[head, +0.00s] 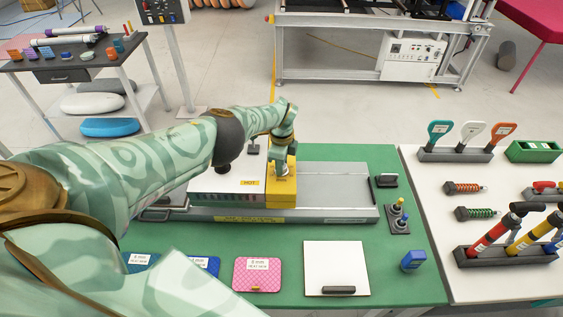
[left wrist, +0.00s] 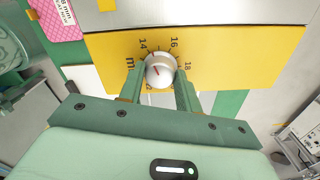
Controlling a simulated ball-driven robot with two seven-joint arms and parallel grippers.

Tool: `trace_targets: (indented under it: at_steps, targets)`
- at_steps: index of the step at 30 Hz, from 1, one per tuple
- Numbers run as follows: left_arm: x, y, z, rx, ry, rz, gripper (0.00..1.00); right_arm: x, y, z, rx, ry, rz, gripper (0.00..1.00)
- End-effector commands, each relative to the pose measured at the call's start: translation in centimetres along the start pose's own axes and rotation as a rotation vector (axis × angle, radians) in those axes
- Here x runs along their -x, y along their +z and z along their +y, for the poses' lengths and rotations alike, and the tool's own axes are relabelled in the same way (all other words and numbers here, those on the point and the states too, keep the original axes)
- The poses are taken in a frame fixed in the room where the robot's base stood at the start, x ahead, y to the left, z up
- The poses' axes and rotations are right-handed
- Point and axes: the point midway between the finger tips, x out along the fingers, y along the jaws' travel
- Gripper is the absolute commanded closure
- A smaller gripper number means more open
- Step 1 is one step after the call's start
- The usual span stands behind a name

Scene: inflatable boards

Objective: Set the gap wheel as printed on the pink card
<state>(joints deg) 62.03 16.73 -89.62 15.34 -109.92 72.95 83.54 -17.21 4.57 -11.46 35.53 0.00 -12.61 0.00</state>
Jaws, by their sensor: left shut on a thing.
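The gap wheel (left wrist: 160,67) is a round silver knob on the yellow plate (left wrist: 228,50) of the machine. Printed numbers around it include 14, 16 and 18. A small red mark shows on its face; I cannot tell exactly which number it points to. My left gripper (left wrist: 160,86) is shut on the wheel, one finger on each side. In the head view my left gripper (head: 281,158) is over the yellow end block (head: 281,197) and hides the wheel. My right gripper is not in view.
Blue cards (head: 205,266) lie left of the pink card, partly behind my arm. A white board (head: 336,262) with a black clip lies right of it. A small block with knobs (head: 398,219) and a blue item (head: 413,260) stand at the mat's right. The white table (head: 425,178) holds tools.

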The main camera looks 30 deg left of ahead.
Motion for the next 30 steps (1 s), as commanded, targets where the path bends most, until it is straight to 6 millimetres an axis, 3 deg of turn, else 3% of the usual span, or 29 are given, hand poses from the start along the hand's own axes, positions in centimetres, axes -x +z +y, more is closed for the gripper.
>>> trace_targets:
  at_steps: [12, 29, 30]
  targets:
    - [0.13, 0.02, -0.14, 0.132, -0.004, 0.000, 0.89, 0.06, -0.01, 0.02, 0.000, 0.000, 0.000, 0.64]
    - [0.12, 0.00, -0.12, 0.150, -0.003, 0.001, 0.89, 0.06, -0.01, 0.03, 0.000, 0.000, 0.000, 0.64]
    - [0.11, 0.00, -0.12, 0.150, -0.003, 0.001, 0.55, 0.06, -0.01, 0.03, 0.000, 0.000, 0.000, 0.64]
